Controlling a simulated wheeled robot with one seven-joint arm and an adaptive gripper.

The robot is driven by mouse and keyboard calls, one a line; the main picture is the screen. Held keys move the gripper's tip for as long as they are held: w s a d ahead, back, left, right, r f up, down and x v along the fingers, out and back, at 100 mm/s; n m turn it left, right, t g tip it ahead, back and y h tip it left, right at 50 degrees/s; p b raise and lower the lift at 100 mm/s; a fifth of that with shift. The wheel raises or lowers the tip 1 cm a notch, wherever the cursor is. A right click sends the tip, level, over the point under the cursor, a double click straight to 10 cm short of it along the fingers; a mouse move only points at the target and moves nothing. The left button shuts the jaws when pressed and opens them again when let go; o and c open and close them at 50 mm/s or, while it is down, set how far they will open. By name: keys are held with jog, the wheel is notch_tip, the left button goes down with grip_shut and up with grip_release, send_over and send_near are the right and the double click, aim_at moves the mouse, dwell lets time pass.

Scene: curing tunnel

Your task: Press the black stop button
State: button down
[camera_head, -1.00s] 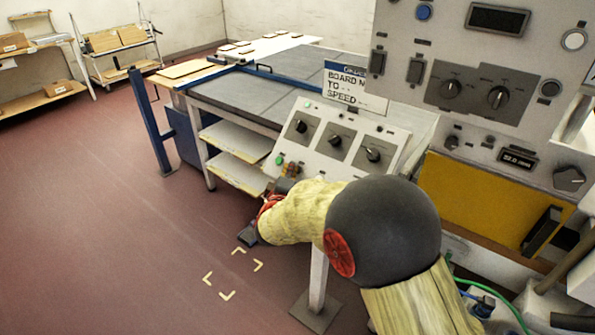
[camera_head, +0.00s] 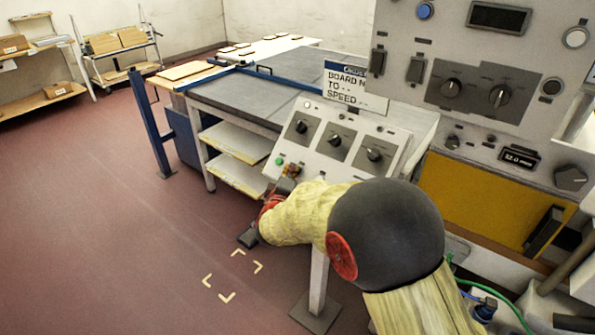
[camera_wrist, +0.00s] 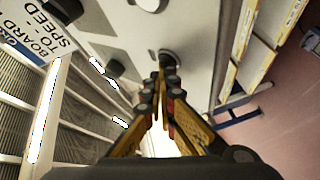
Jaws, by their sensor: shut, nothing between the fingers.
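The sloped grey control panel (camera_head: 330,172) carries three black rotary knobs and a small green button (camera_head: 279,161) at its left. In the wrist view a dark round button (camera_wrist: 168,58), which looks like the black stop button, sits on the panel face just past my fingertips. My gripper (camera_wrist: 163,76) is shut and empty, its tips meeting in front of that button. I cannot tell whether they touch it. In the head view my gripper (camera_head: 291,171) is at the panel's lower left, and the black button is hidden behind it and my arm.
A sign (camera_head: 355,88) stands behind the panel. A tall cabinet (camera_head: 470,60) with more switches rises at the right. Shelves (camera_head: 240,140) lie left of the panel. Floor at the left is clear.

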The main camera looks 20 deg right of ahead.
jog(key=shift+a, duration=0.1)
jog(key=shift+s+a+r, duration=0.35)
jog(key=shift+r, duration=0.2)
jog(key=shift+s+a+r, duration=0.5)
jog(key=shift+a+r, duration=0.2)
jog(key=shift+r, duration=0.2)
jog(key=shift+s+a+r, duration=0.5)
jog(key=shift+a+r, duration=0.2)
jog(key=shift+r, duration=0.15)
